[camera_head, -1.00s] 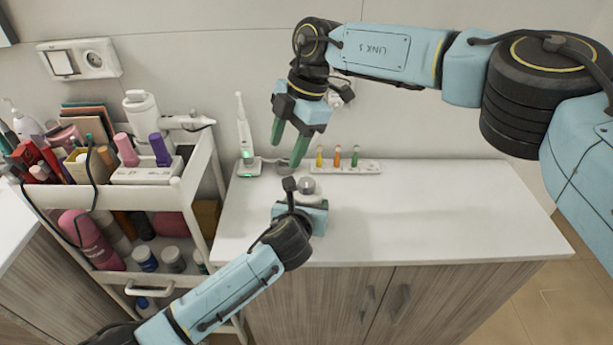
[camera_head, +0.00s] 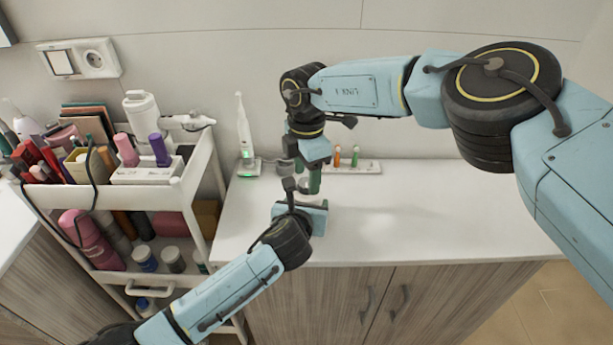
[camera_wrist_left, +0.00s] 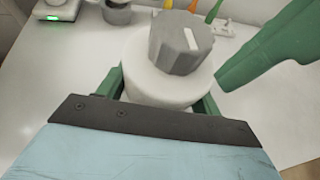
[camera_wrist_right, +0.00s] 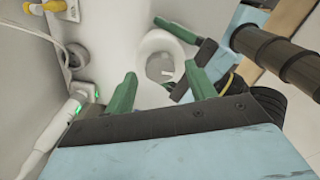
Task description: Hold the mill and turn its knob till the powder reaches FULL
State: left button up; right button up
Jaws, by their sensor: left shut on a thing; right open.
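The mill is a white round body (camera_wrist_left: 143,78) with a grey ridged knob (camera_wrist_left: 180,42) on top, standing on the white counter. My left gripper (camera_wrist_left: 160,95) is shut around the body, one green finger on each side. In the head view the mill is mostly hidden by my grippers. My right gripper (camera_head: 312,182) is above the mill, pointing down. In the right wrist view my right gripper (camera_wrist_right: 161,90) is open, with the knob (camera_wrist_right: 160,67) beyond and between its fingertips, apart from them. The powder and a FULL mark cannot be made out.
A rack (camera_head: 352,167) with coloured vials stands behind the mill. A small grey cup (camera_wrist_left: 117,12) and an electric toothbrush (camera_head: 244,135) on its charger are behind left. A loaded cart (camera_head: 195,185) stands left. The counter's right side (camera_head: 450,200) is clear.

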jog(key=shift+f, duration=0.75)
jog(key=c, duration=1)
